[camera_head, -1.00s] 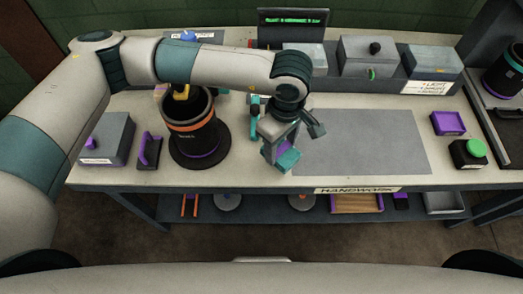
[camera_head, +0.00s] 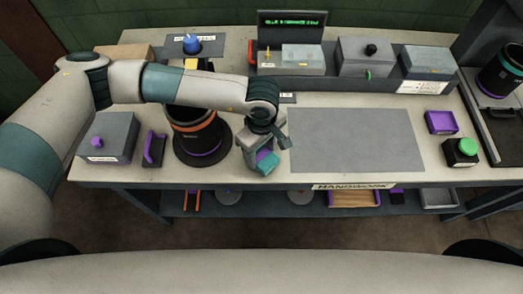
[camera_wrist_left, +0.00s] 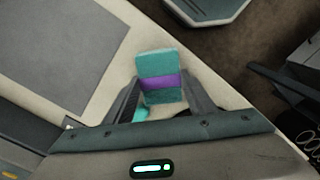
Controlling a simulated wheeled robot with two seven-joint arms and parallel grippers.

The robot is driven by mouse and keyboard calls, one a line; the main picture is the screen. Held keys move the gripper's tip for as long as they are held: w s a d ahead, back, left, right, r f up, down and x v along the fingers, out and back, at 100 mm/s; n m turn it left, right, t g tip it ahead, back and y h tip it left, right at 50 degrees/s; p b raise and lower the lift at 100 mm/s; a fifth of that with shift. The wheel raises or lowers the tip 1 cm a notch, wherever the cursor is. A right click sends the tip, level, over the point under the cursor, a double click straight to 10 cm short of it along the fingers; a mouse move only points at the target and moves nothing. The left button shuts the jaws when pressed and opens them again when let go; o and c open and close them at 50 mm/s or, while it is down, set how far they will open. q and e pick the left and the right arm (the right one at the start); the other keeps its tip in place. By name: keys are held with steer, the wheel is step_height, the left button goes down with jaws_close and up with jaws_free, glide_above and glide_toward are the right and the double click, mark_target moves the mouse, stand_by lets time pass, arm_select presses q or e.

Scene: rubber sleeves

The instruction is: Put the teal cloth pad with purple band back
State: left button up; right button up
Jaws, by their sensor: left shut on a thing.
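The teal cloth pad with a purple band (camera_wrist_left: 158,66) is between the fingers of my left gripper (camera_wrist_left: 162,103) in the left wrist view. In the head view the teal pad (camera_head: 267,160) shows at the tip of my left gripper (camera_head: 262,158), which is shut on it. The gripper points down over the front part of the workbench, between the black cylinder and the grey mat. I cannot tell how far the pad is above the bench top. My right gripper is not in view.
A black cylinder with an orange band (camera_head: 197,138) stands left of my gripper, partly behind my arm. A grey mat (camera_head: 357,140) lies bare to the right. A grey box (camera_head: 108,138) and purple-handled block (camera_head: 153,149) are at left. A purple tray (camera_head: 441,122) is at right.

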arm_select(q)
steer(key=shift+f, duration=0.75)
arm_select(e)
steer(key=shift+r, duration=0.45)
arm_select(q)
steer(key=shift+f, duration=0.15)
steer(key=o, duration=1)
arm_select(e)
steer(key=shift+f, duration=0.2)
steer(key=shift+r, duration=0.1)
